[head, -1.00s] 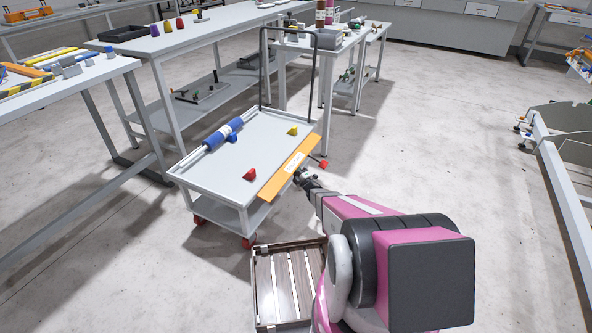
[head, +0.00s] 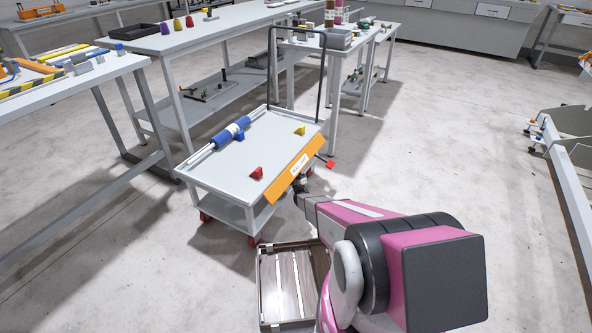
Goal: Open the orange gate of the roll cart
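The roll cart (head: 225,176) stands left of centre. Its orange gate (head: 311,157), with a white label, runs along the cart's right side, its broad face tilted outward and turned toward me. A red piece (head: 330,164) sticks out by the gate's far end. My gripper (head: 299,183) is at the gate's lower outer edge, near the middle. It is small and partly hidden by the gate and my arm, so I cannot tell whether its fingers grip or touch the gate.
A blue roll (head: 230,132) and red (head: 256,173) and yellow (head: 299,130) blocks are on the cart top. A slatted crate (head: 262,290) lies on the floor beside my arm. Workbenches (head: 215,35) stand behind and left.

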